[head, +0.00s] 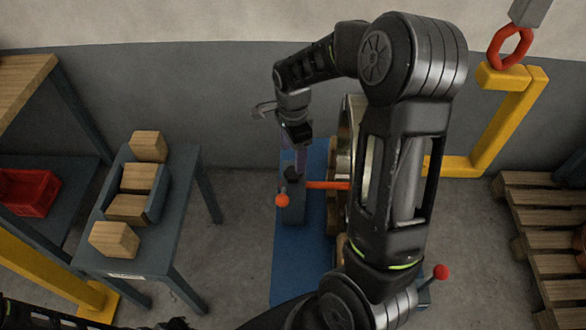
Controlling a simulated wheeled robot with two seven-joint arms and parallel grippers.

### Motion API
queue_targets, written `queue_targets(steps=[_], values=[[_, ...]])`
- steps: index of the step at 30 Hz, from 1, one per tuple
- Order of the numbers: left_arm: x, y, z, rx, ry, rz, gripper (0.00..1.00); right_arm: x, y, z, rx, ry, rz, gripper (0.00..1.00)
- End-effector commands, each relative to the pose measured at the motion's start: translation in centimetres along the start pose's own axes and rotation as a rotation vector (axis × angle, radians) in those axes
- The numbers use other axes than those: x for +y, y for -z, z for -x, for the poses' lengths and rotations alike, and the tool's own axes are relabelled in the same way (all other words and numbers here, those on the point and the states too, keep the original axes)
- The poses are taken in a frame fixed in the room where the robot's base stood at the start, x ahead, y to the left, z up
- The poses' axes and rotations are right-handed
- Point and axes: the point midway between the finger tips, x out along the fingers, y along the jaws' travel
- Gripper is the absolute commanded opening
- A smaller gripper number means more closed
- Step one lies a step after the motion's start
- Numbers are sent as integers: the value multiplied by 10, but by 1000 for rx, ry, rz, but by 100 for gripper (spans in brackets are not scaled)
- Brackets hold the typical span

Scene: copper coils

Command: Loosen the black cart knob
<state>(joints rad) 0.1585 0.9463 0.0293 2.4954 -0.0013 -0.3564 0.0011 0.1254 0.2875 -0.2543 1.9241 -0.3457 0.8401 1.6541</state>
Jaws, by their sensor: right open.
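The black knob (291,175) sits on top of a dark grey block on the blue cart (290,262), in the middle of the head view. My right gripper (301,160) points down just above and beside the knob. It is open, with nothing seen between its fingers. The fingers are small and partly overlap the knob from this angle, so I cannot tell whether they touch it. My right forearm hides much of the cart's right side. Dark parts of my own body show at the bottom left edge, but no left gripper can be made out.
An orange lever (326,185) with a ball end crosses the cart beside the knob. A metal coil (347,150) stands partly behind my arm. A table with wooden blocks (115,239) is left. A yellow frame (508,112) and pallet (545,225) are right.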

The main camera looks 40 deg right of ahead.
Motion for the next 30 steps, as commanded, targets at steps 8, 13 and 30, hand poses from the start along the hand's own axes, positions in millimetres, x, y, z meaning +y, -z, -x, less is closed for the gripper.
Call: queue_targets(steps=[8,13,30], values=[[1,0,2,0,0,0,0,2,0,-39,0,-5,0,69],[1,0,3,0,0,0,0,1,0,-62,0,-3,-1,69],[1,0,3,0,0,0,0,0,0,-72,0,0,1,55]])
